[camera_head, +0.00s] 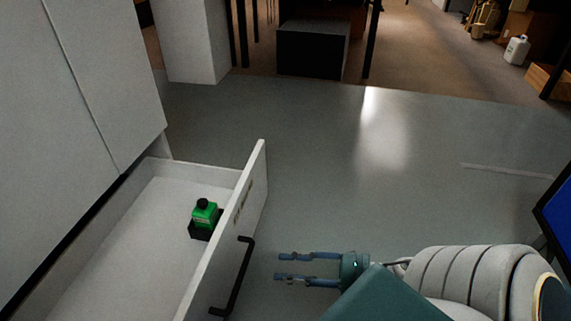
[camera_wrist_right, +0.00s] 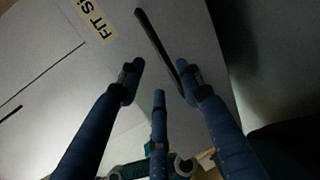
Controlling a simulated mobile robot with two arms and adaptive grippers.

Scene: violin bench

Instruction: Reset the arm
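My right gripper (camera_head: 282,267) is just right of the open drawer's black handle (camera_head: 236,277), its fingers pointing left toward it with a small gap. In the right wrist view the gripper (camera_wrist_right: 160,85) has its fingers spread and nothing between them. The dark handle (camera_wrist_right: 158,42) lies beyond the fingertips there, on the pale drawer front (camera_wrist_right: 60,60) with a yellow label (camera_wrist_right: 97,27). My left gripper is not in view.
The white drawer (camera_head: 110,245) stands pulled out of the white cabinet (camera_head: 75,90). Grey floor (camera_head: 330,150) is open to the right. A blue screen (camera_head: 560,210) is at the right edge.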

